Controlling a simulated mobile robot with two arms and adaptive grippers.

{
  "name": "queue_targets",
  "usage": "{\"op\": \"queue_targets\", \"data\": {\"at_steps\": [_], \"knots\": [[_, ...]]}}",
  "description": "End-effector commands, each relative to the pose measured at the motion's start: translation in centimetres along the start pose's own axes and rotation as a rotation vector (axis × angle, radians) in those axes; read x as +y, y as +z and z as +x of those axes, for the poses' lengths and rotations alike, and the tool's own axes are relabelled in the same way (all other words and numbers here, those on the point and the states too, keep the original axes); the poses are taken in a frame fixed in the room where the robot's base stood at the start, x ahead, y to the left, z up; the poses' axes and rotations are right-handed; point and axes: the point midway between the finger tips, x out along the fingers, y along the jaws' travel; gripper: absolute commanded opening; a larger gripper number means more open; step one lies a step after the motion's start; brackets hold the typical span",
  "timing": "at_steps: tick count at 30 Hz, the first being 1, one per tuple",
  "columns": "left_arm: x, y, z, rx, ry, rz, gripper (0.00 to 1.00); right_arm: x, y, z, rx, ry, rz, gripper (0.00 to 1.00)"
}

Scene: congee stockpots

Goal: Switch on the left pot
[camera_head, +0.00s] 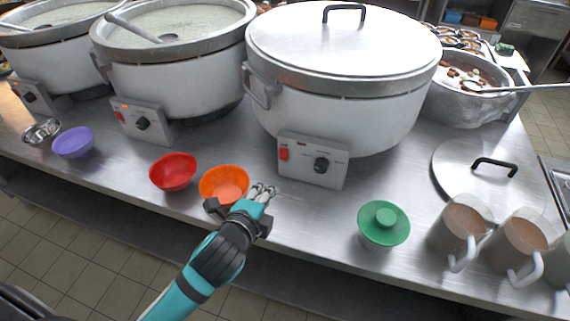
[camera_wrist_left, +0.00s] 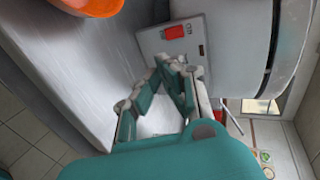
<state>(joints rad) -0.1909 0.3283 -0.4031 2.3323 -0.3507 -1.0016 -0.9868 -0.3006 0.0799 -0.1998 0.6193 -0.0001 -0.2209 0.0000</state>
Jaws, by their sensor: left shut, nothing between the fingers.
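Three big grey pots stand in a row on the steel counter: a far left pot (camera_head: 50,62), a middle pot (camera_head: 165,92) and a lidded right pot (camera_head: 345,120). Each has a front control box with a black knob; red switches show on the middle box (camera_head: 119,116) and the right box (camera_head: 284,154). My left gripper (camera_head: 263,189) is shut and empty, just in front of and below the right pot's box, beside the orange bowl (camera_head: 222,186). In the left wrist view its fingertips (camera_wrist_left: 172,66) point toward a box with a red switch (camera_wrist_left: 174,32). Contact cannot be told.
A red bowl (camera_head: 172,172), a purple bowl (camera_head: 73,142) and a metal bowl (camera_head: 42,131) line the front edge. A green bowl (camera_head: 383,224) and mugs (camera_head: 460,230) stand at right. A lid (camera_head: 470,172) lies behind the mugs.

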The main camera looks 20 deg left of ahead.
Motion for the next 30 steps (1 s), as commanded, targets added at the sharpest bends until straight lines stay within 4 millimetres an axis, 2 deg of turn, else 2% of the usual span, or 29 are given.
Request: {"op": "queue_targets", "data": {"at_steps": [5,18,24,30], "knots": [[-0.1,0.0,1.9,-0.001,-0.001,0.000,0.00,0.0,-0.1,-0.1,0.002,0.000,0.000,0.37],[-0.5,0.0,10.9,-0.001,-0.002,-0.002,0.00,0.0,-0.2,-0.6,0.002,0.000,0.000,0.37],[-1.1,-0.1,13.1,0.001,-0.001,-0.001,0.00,0.0,-0.2,-0.9,0.002,0.000,0.000,0.37],[-1.2,0.0,13.7,0.001,0.000,-0.001,0.00,0.0,-0.2,-0.9,0.003,0.000,0.000,0.37]]}}
